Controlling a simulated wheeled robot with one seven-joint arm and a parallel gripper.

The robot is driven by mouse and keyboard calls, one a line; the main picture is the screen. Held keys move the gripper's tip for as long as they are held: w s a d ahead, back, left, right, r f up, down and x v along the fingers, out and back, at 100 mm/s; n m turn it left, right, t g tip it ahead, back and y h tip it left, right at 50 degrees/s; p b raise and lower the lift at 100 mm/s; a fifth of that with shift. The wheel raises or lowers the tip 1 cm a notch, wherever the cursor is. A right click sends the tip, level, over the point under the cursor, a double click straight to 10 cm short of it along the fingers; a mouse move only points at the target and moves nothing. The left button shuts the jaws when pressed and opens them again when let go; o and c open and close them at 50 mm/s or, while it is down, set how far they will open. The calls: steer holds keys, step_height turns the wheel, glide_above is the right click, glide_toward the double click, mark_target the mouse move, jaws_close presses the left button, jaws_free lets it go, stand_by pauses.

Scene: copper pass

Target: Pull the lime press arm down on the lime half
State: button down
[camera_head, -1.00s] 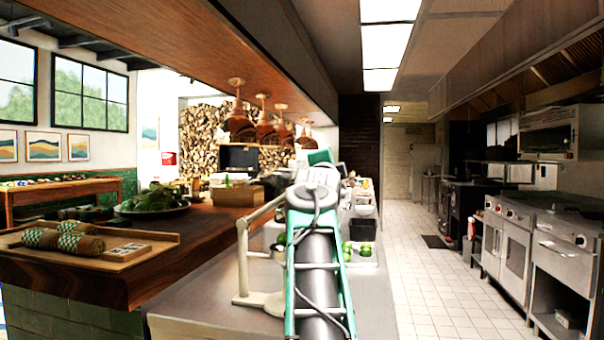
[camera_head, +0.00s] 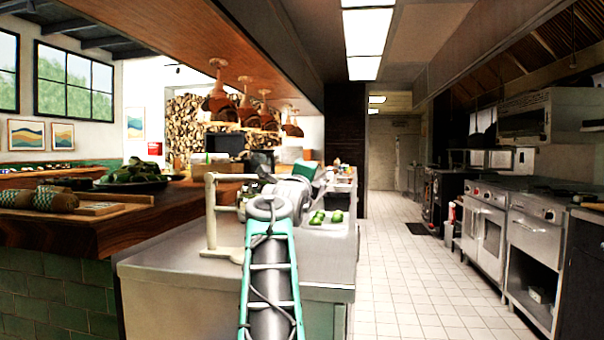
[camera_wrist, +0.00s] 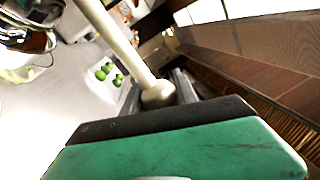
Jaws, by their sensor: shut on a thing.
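The cream lime press stands on the steel counter in the head view, with its upright post (camera_head: 211,220) left of my arm. Its top bar (camera_head: 232,177) runs right from the post and looks roughly level before passing behind my arm. In the wrist view, the long cream press arm (camera_wrist: 118,40) ends in a round knob (camera_wrist: 158,94). My gripper (camera_wrist: 160,92) is shut on that knob end, its dark fingers on either side. The lime half is not clearly visible; my arm hides part of the press.
Several green limes (camera_head: 328,216) lie on a pale tray on the counter, right of my arm; they also show in the wrist view (camera_wrist: 108,72). The steel counter's front edge (camera_head: 200,278) is close. The tiled aisle (camera_head: 400,290) to the right is clear, with ovens beyond.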

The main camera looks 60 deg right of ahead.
steer(key=shift+s+d+f, duration=0.1)
steer(key=shift+s, duration=0.05)
steer(key=c, duration=1.1)
jaws_free()
steer(key=shift+c, duration=0.2)
steer(key=shift+o, duration=0.9)
steer(key=v, duration=0.7)
steer(key=shift+a, duration=0.45)
